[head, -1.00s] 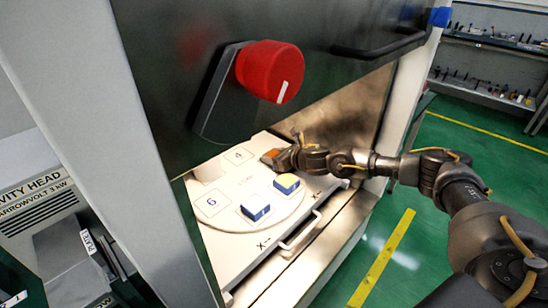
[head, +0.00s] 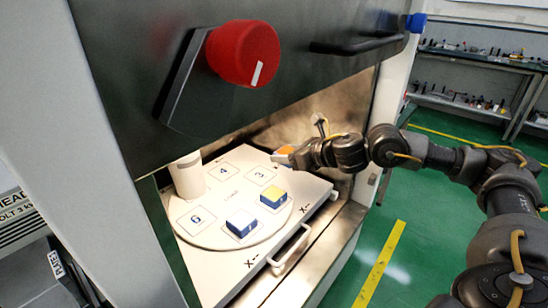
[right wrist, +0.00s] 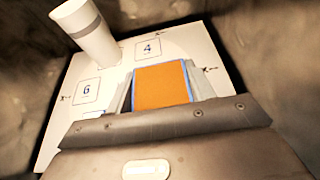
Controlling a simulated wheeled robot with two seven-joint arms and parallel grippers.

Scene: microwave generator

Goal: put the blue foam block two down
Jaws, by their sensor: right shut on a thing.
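My right gripper (head: 284,154) is inside the open chamber, at the far right of the white turntable (head: 214,232). It is shut on a block with an orange top (right wrist: 161,86) and blue edges. The block's orange face also shows in the head view (head: 284,150). Two other blue-sided blocks sit on the turntable: a white-topped one (head: 241,222) at the front and a yellow-topped one (head: 273,196) to its right. Squares marked 6, 4 and 3 look empty. I cannot tell the held block's height above the plate. My left gripper is out of view.
A white post (head: 187,178) stands at the turntable's left; it also shows in the wrist view (right wrist: 90,32). The dark door with a red knob (head: 243,54) hangs above the opening. A tray handle (head: 291,246) is in front. The chamber's right wall lies close to my arm.

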